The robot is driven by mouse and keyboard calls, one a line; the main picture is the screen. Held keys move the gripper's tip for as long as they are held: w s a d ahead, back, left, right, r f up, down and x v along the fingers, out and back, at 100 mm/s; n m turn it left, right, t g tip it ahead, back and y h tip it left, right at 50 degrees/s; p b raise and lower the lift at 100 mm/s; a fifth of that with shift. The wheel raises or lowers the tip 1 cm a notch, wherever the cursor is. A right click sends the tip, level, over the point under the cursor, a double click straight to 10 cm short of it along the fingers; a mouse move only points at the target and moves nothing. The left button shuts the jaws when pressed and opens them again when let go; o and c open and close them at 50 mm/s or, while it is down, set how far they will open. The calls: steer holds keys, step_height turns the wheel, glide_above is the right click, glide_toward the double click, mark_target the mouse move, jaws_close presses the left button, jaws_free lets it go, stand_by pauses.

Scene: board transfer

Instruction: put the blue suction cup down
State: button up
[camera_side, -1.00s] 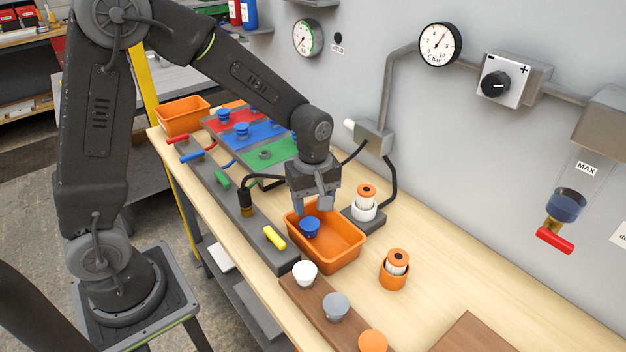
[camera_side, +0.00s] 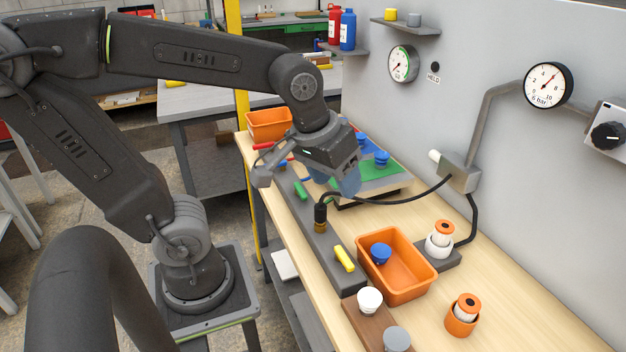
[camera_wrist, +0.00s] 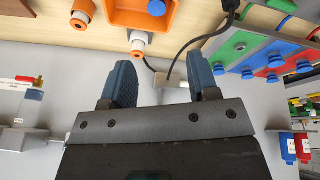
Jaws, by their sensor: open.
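The blue suction cup (camera_side: 381,253) sits inside the orange bin (camera_side: 425,272) on the bench, towards the bin's left side. In the wrist view the blue cup (camera_wrist: 156,8) shows at the top edge in the orange bin (camera_wrist: 121,18). My gripper (camera_side: 306,180) is raised up and left of the bin, clear of the cup, in the side view. Its jaws are open with nothing between them, as the wrist view shows two spread blue-padded fingers (camera_wrist: 160,76).
A board with coloured panels (camera_side: 377,178) and blue cups lies behind my gripper. A black hose nozzle (camera_side: 320,215) stands left of the bin. White-and-orange parts (camera_side: 440,240) (camera_side: 463,315) stand right of it. A second orange bin (camera_side: 270,124) is at the far end.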

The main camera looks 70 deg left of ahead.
steer(key=s+m, duration=0.2)
steer(key=s+m+t, duration=0.1)
steer(key=s+m, duration=0.1)
steer(key=shift+s+r+t, duration=0.15)
steer(key=shift+s+t, duration=0.05)
steer(key=shift+t, duration=0.1)
